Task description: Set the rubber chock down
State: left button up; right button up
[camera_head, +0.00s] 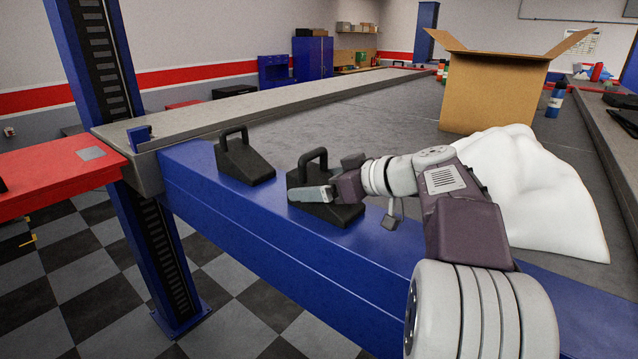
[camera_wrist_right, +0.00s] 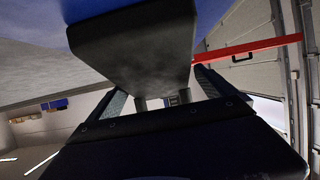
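A black rubber chock (camera_head: 346,213) with a loop handle on top sits on the blue beam (camera_head: 240,215). It looks upright, with its base on the beam's top. My right gripper (camera_head: 331,177) is at this chock, one grey finger across its front and the other near the handle. In the right wrist view the chock (camera_wrist_right: 130,45) fills the top middle, and its handle posts lie between the spread fingers (camera_wrist_right: 163,90), with gaps at both sides. The right gripper looks open around the handle. A second black chock (camera_head: 243,162) stands to the left. My left gripper is not in view.
A cardboard box (camera_head: 495,95) and a white lumpy mass (camera_head: 540,190) stand behind and right of my right arm. A red surface (camera_head: 60,177) is at left. A blue post (camera_head: 160,250) rises at the beam's left end. The grey deck behind the chocks is largely clear.

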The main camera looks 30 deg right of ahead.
aim_at(324, 183)
jog(key=shift+d, duration=0.1)
jog(key=shift+r, duration=0.2)
jog(key=v, duration=0.1)
jog(key=b+v, duration=0.1)
jog(key=v, duration=0.1)
jog(key=shift+d+f, duration=0.1)
jog(key=shift+f, duration=0.25)
jog(key=b+v, duration=0.2)
jog(key=v, duration=0.7)
jog(key=shift+r, duration=0.25)
